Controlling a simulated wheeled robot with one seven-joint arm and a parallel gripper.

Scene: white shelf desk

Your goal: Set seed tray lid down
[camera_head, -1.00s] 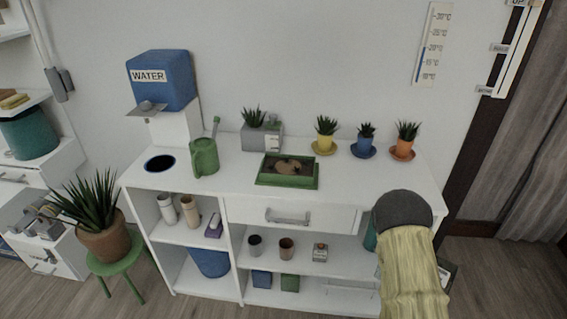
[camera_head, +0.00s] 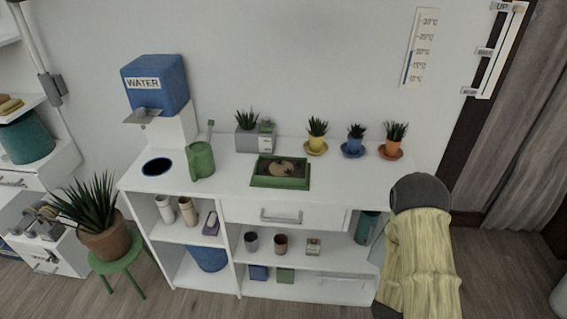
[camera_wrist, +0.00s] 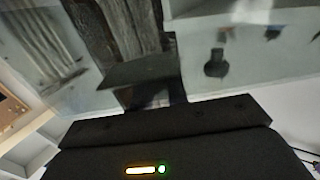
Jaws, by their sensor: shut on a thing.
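The green seed tray (camera_head: 259,181) sits on the white desk top, open, with brown soil inside. My gripper (camera_wrist: 150,85) shows dark in the wrist view and is shut on a clear, see-through lid (camera_wrist: 225,65), which fills much of that view. In the head view my yellow-sleeved arm hangs at the desk's right end and hides the gripper. A faint pale edge of what may be the lid (camera_head: 378,254) shows just left of the sleeve.
A green watering can (camera_head: 201,160), a blue water tank (camera_head: 157,84), a grey planter (camera_head: 247,142) and yellow, blue and orange pots (camera_head: 393,147) stand on the desk (camera_head: 225,185). Its top is clear right of the tray. Cups and a teal container (camera_head: 366,228) occupy the shelf below.

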